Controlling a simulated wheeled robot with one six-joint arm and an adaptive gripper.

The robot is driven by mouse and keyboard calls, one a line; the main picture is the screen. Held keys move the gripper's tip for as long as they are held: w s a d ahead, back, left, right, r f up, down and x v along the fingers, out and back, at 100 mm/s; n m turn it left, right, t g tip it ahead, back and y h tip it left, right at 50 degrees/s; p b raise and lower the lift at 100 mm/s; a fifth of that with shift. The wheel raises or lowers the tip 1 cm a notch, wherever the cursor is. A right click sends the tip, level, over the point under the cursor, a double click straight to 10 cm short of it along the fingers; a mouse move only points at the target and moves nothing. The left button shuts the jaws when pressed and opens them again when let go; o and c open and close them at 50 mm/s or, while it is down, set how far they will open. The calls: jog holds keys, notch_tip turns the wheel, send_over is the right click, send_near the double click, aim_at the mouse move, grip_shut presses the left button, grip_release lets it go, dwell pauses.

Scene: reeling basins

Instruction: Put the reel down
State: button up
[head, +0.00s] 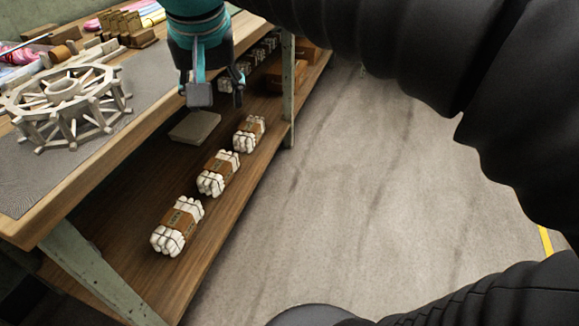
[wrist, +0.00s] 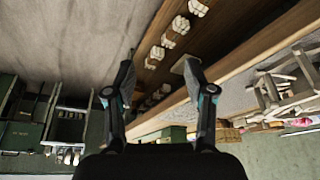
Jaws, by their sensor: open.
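The reel (head: 65,103) is a pale wooden wheel with spokes and crossbars. It lies on its side on the grey mat (head: 150,75) on the bench top, at the left of the head view. In the wrist view the reel (wrist: 290,85) shows at the right, cut by the edge. My gripper (head: 218,95) is open and empty, fingers pointing down, to the right of the reel and apart from it, by the bench's front edge. Its two spread fingers also show in the wrist view (wrist: 158,78), with nothing held between them.
Below, a wooden lower shelf (head: 135,262) holds several white bundles with brown bands (head: 178,227) and a flat grey block (head: 195,127). Wooden pieces (head: 125,28) and coloured skeins stand at the back of the bench. Grey floor (head: 350,200) right of the bench is clear.

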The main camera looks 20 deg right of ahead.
jog(key=s+d+f, duration=0.3)
jog(key=f, duration=0.2)
jog(key=s+d+f+n+t, duration=0.1)
jog(key=s+d+f, duration=0.2)
jog(key=f, duration=0.3)
jog(key=s+d+f+n, duration=0.1)
jog(key=s+d+f, duration=0.2)
jog(key=f, duration=0.3)
jog(key=shift+s+d+f+y, duration=0.2)
jog(key=shift+s+y, duration=0.1)
jog(key=shift+s, duration=0.5)
